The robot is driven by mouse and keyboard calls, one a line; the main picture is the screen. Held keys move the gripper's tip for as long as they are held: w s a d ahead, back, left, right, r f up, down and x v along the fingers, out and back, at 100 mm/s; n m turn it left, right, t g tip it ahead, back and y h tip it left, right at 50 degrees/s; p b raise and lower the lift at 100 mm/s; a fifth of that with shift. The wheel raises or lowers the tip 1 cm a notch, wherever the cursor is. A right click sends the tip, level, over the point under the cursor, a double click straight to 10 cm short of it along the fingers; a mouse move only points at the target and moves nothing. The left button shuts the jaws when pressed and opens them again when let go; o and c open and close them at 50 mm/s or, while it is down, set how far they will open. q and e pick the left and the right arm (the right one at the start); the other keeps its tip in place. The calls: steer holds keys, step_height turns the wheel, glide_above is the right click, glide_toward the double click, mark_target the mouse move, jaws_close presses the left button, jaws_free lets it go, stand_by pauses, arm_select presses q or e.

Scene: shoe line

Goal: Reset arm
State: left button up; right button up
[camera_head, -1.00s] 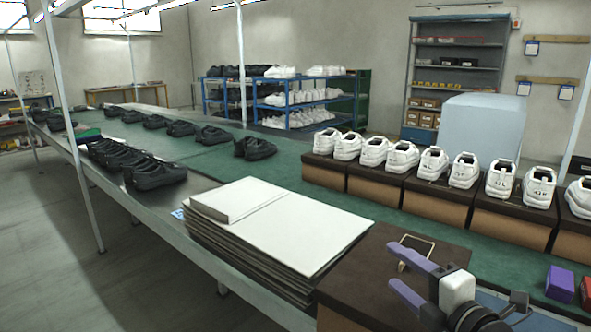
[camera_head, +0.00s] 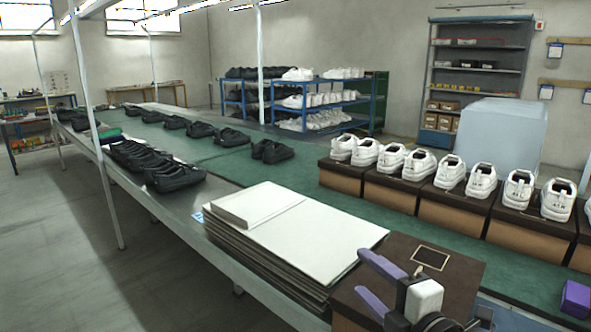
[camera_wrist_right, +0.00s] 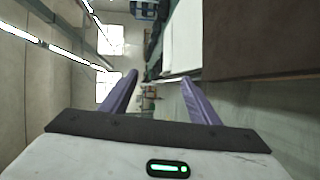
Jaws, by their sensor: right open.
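My right gripper (camera_head: 362,274) has purple fingers and is at the bottom right of the head view. It is open and empty, in front of a dark brown box lid (camera_head: 462,275) with a light rectangular outline on it. In the right wrist view my right gripper (camera_wrist_right: 160,77) shows its two fingers spread apart with nothing between them. The wrist view looks sideways across the room, with a brown surface at its upper right. My left gripper is not in view.
A stack of white boards (camera_head: 320,232) lies left of the right gripper. White shoes stand on brown boxes (camera_head: 450,216) along the green belt (camera_head: 300,178). Black shoes (camera_head: 175,178) line the left side. A purple block (camera_head: 576,299) is at the right edge.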

steer(key=s+d+f+m+g+h, duration=0.3)
steer(key=s+f+m+g, duration=0.3)
steer(key=s+f+m, duration=0.65)
steer(key=s+d+f+m+g+h, duration=0.1)
steer(key=s+d+f+m+g, duration=0.3)
steer(key=s, duration=0.5)
steer(key=s+d+f+m+g+h, duration=0.1)
steer(key=s+f+m+h, duration=0.15)
steer(key=s+f, duration=0.6)
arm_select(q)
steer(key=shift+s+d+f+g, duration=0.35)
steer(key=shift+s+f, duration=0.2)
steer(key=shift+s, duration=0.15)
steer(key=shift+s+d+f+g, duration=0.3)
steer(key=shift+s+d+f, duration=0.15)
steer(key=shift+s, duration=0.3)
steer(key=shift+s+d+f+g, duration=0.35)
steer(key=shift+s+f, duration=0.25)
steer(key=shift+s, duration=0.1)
arm_select(e)
steer(key=a+f+t+y, duration=0.1)
steer(key=a+f+t, duration=0.1)
steer(key=f, duration=0.3)
steer(key=w+a+f+t+y, duration=0.1)
steer(key=a+f+t, duration=0.1)
steer(key=f, duration=0.4)
steer(key=shift+w+a+m+y, duration=0.25)
steer(key=shift+w+m+y, duration=0.05)
steer(key=shift+m+y, duration=0.1)
